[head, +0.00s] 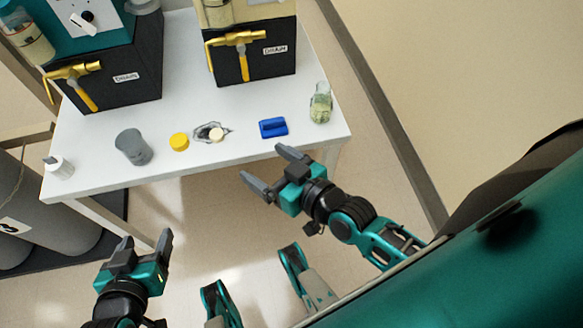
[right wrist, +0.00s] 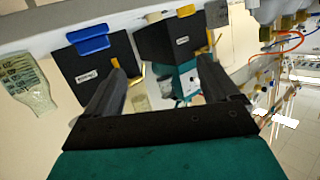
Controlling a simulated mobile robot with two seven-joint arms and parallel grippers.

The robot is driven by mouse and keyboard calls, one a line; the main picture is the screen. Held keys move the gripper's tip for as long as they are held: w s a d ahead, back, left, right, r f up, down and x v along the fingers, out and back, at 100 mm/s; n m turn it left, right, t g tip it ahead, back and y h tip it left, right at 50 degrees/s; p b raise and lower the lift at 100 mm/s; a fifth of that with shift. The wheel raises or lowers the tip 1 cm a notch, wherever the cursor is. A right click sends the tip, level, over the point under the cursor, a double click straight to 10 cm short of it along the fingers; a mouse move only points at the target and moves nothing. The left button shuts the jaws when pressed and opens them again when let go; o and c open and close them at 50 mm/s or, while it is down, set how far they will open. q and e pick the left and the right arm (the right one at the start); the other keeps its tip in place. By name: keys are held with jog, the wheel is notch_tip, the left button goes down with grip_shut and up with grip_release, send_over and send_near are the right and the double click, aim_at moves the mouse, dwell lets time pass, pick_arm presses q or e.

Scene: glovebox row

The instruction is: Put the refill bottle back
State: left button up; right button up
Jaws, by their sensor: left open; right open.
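A clear bottle with greenish contents (head: 320,106) stands near the right front corner of the white table; what looks like the same bottle, with print on its side, shows at the left edge of the right wrist view (right wrist: 30,82). A small white bottle with a grey top (head: 58,167) is at the table's left front corner. I cannot tell which is the refill bottle. My right gripper (head: 264,166) is open and empty, just off the table's front edge, below the blue block. My left gripper (head: 147,240) is open and empty, in front of the table and lower left.
On the white table (head: 200,172) are a grey cup (head: 133,147), a yellow lid (head: 179,142), a pale round piece on a dark-marked patch (head: 216,134) and a blue block (head: 273,128). Two black drain boxes (head: 115,92) (head: 254,66) with yellow taps stand behind. Grey cylinders (head: 40,215) are at left.

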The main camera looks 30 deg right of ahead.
jog(key=s+d+f+g+h, duration=0.2)
jog(key=s+d+g, duration=0.1)
jog(key=shift+f, duration=0.4)
pick_arm(q)
jog(key=s+a+r+y+p, duration=0.1)
jog(key=a+r+p, duration=0.2)
jog(key=r+p, duration=0.8)
jog(key=p, duration=0.5)
jog(key=shift+s+r, duration=0.3)
jog(key=shift+r, duration=0.05)
pick_arm(e)
jog(key=s+d+r+h, duration=0.1)
jog(key=d+r, duration=0.2)
jog(key=r, duration=0.8)
jog(key=shift+s+r, duration=0.25)
jog(key=shift+r, duration=0.1)
pick_arm(q)
jog(key=shift+d, duration=0.1)
